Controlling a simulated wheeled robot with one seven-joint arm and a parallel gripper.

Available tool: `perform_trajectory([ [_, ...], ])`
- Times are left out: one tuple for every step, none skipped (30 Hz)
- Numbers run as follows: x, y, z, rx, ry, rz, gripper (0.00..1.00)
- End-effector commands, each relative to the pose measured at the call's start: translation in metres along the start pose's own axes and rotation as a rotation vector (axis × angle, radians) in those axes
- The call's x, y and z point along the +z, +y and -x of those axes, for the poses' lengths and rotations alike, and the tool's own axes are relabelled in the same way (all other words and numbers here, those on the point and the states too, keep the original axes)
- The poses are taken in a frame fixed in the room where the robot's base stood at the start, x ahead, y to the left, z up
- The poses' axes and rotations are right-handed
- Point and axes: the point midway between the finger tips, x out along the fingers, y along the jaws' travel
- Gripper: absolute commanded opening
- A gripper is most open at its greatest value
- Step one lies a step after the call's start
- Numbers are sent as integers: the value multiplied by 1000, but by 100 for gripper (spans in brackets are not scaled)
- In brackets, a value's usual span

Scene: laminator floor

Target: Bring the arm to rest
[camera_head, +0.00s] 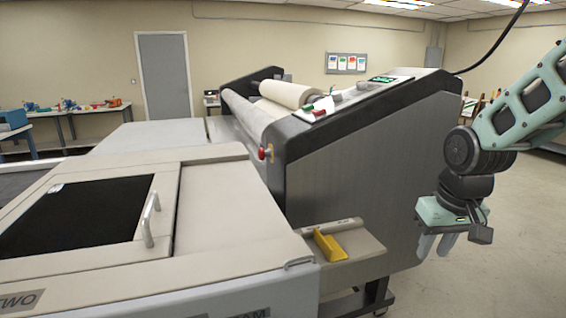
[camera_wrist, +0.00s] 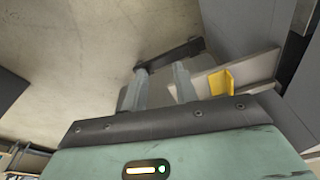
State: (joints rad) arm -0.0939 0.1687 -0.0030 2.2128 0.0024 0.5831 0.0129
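My arm comes in from the right side of the head view. My gripper (camera_head: 450,243) hangs with its fingers downward, to the right of the laminator (camera_head: 345,165), with floor visible around it. In the wrist view my gripper (camera_wrist: 161,72) shows two grey fingers standing apart, with nothing visible held between them. A dark bar (camera_wrist: 172,53) lies beyond the fingertips in that view; I cannot tell what it belongs to.
A small side shelf (camera_head: 362,243) with a yellow angled piece (camera_head: 330,245) juts from the laminator, left of my gripper. The yellow piece also shows in the wrist view (camera_wrist: 221,82). A cabinet with a dark window (camera_head: 75,215) fills the left front. Open floor (camera_head: 510,235) lies right.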

Motion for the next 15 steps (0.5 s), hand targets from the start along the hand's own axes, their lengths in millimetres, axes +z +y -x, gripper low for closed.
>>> perform_trajectory([
  [16, 6, -1, 3, 7, -14, 29],
  [24, 9, -2, 4, 11, -19, 29],
  [34, 12, -3, 6, 16, -27, 29],
  [41, 15, -4, 8, 22, -33, 29],
  [48, 17, -5, 9, 25, -38, 29],
  [57, 20, -6, 10, 31, -45, 29],
  [64, 21, -7, 12, 34, -50, 29],
  [71, 23, -8, 13, 37, -55, 29],
  [80, 25, -8, 15, 43, -61, 29],
  [87, 27, -9, 16, 46, -65, 29],
  [93, 28, -10, 18, 50, -70, 29],
  [102, 30, -11, 19, 54, -76, 29],
  [104, 24, -11, 15, 54, -59, 29],
  [104, 11, -9, 4, 46, -25, 29],
  [105, -2, -8, -7, 36, 10, 29],
])
